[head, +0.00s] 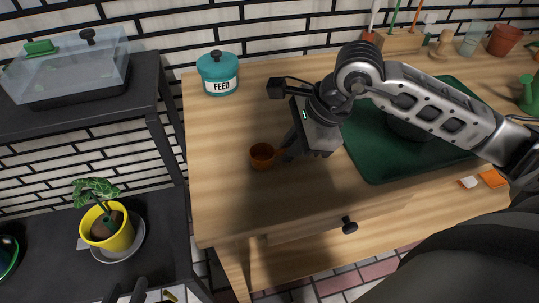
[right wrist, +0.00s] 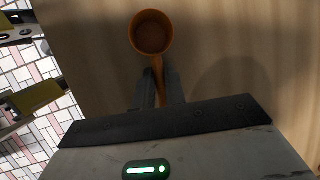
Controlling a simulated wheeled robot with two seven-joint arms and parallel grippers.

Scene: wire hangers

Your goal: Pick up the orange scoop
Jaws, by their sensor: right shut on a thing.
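The orange scoop (head: 262,156) is near the left part of the wooden table, its round cup open upward. In the right wrist view the scoop (right wrist: 151,33) has its cup beyond the fingertips and its handle running back between them. My right gripper (head: 287,153) is shut on the handle; the fingers (right wrist: 160,88) flank it closely. I cannot tell whether the scoop touches the tabletop. My left gripper (head: 128,291) shows only in part at the bottom edge of the head view, its two dark fingertips apart, with nothing seen between them.
A teal FEED jar (head: 218,75) stands at the table's back left. A green tray (head: 377,168) lies to the right, partly hidden by my right arm. A yellow plant pot (head: 112,236) stands on the dark unit at left. The tabletop (head: 225,195) around the scoop is clear.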

